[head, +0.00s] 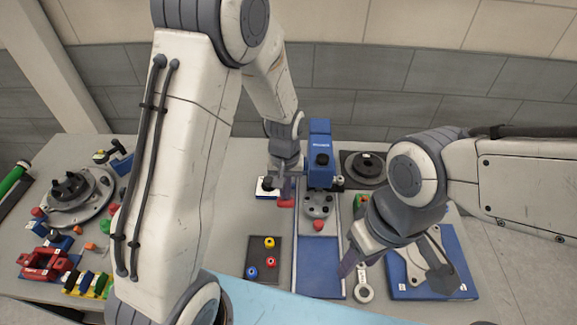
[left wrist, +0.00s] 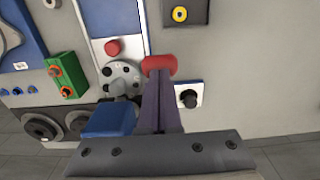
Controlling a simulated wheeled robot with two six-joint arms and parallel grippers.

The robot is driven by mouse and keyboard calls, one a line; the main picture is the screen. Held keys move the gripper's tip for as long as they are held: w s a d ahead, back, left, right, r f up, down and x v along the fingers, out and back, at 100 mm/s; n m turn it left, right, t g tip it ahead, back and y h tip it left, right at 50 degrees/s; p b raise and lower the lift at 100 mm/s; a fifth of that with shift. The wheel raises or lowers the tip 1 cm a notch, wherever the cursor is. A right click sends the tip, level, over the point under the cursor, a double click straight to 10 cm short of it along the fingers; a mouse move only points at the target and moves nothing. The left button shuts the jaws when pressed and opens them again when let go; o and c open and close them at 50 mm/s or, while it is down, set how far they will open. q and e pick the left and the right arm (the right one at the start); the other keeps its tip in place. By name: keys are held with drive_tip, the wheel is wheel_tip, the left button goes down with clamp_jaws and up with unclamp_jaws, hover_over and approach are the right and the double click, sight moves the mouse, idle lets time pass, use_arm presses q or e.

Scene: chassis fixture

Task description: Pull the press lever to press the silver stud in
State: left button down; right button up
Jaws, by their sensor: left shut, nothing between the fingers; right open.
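The blue press (head: 320,150) stands at the back middle of the table, over a grey round part with holes (head: 319,205). In the left wrist view I see the press's blue top (left wrist: 108,120) and the round part (left wrist: 122,80). A red cylindrical grip (left wrist: 158,64), apparently the lever's, lies across the tips of my left gripper (left wrist: 158,76); it also shows in the head view (head: 286,203). My left gripper is shut with nothing between its fingers, and I cannot tell whether it touches the grip. My right gripper (head: 352,264) is open, right of the blue strip. I cannot make out the silver stud.
A red button (left wrist: 112,48) sits before the round part. A black-knobbed white plate (left wrist: 188,96) is beside the red grip. A dark tray (head: 258,275) holds coloured rings. A blue board (head: 455,250) lies right, and a round grey fixture (head: 70,215) stands left.

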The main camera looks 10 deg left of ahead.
use_arm(q)
drive_tip(key=shift+s+r+p, duration=0.1)
drive_tip(key=shift+r+p, duration=0.6)
drive_tip(key=shift+r, duration=0.55)
wheel_tip(320, 180, up, 8)
drive_tip(key=w+p, duration=0.1)
drive_tip(key=p, duration=0.6)
drive_tip(key=shift+w+a+r, duration=0.15)
drive_tip(key=s+d+f+m+b, duration=0.1)
drive_tip(key=s+d+m+b, duration=0.1)
drive_tip(key=s+b, duration=0.4)
drive_tip(key=s+d+f+m+b, duration=0.1)
drive_tip(key=s+d+m+b, duration=0.2)
drive_tip(key=s, duration=0.6)
drive_tip(key=s+d+f+m+h+b, duration=0.1)
drive_tip(key=s+d+f+m+b, duration=0.1)
drive_tip(key=s+b, duration=0.5)
drive_tip(key=d+m+b, duration=0.1)
drive_tip(key=m, duration=0.1)
drive_tip(key=shift+s+d+m+b, duration=0.25)
drive_tip(key=shift+s+m+b, duration=0.05)
drive_tip(key=shift+s, duration=0.05)
